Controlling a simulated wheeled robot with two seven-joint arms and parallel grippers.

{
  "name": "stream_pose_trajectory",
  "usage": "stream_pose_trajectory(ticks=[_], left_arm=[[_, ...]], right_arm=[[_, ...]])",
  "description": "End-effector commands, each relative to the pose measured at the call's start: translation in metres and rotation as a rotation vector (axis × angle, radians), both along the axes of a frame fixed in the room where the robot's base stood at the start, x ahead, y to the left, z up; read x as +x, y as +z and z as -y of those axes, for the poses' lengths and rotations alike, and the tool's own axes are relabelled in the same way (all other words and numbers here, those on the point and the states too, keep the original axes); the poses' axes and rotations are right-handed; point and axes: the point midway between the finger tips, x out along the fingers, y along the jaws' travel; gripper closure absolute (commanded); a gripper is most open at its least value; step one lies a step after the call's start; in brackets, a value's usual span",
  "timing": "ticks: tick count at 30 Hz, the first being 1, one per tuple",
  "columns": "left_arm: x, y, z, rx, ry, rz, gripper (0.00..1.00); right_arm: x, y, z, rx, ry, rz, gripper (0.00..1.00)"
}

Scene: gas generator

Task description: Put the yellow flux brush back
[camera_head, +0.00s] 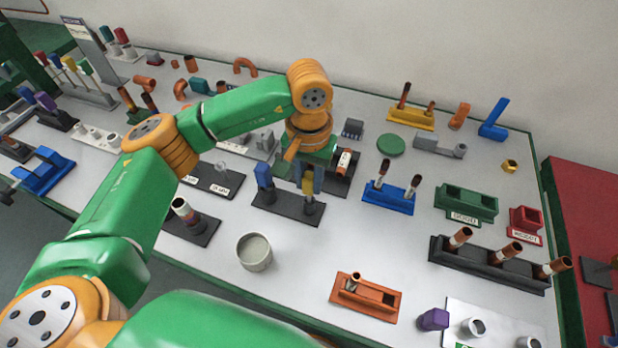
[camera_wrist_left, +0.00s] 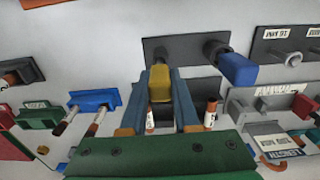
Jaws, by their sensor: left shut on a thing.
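The yellow flux brush (camera_head: 307,181) is upright between the fingers of my left gripper (camera_head: 308,173), at the right end of a dark two-place stand (camera_head: 285,208). In the left wrist view, the left gripper (camera_wrist_left: 160,108) is shut on the yellow brush handle (camera_wrist_left: 160,80). The brush lines up with one socket of the dark stand (camera_wrist_left: 183,45); I cannot tell whether its lower end sits inside. A blue brush (camera_head: 264,176) stands in the stand's other place and shows in the left wrist view (camera_wrist_left: 237,69). My right gripper is out of view.
A grey cup (camera_head: 254,252) stands in front of the stand. A blue holder (camera_head: 388,200) with two copper-tipped pieces is to the right. A dark labelled base (camera_head: 207,181) lies left, and a copper-fitted stand (camera_head: 342,178) is close behind.

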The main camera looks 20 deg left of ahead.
Motion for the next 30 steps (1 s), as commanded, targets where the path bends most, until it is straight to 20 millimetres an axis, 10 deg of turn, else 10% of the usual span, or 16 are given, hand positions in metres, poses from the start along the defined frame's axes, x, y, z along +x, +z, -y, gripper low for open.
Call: stream_pose_trajectory(ticks=[3,4,7,17,30], left_arm=[[0.000,-0.005,0.000,0.000,0.000,0.000,1.00],[0.000,-0.003,0.000,0.000,0.000,0.000,0.63],[0.000,-0.003,0.000,0.000,0.000,0.000,0.36],[0.001,0.001,0.000,0.000,0.000,0.002,0.36],[0.000,0.068,0.000,0.000,0.000,0.000,0.36]], right_arm=[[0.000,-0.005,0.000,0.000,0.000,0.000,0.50],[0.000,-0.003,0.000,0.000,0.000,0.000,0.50],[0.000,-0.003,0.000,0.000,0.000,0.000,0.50],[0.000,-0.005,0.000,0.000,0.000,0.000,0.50],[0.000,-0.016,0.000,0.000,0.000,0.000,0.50]])
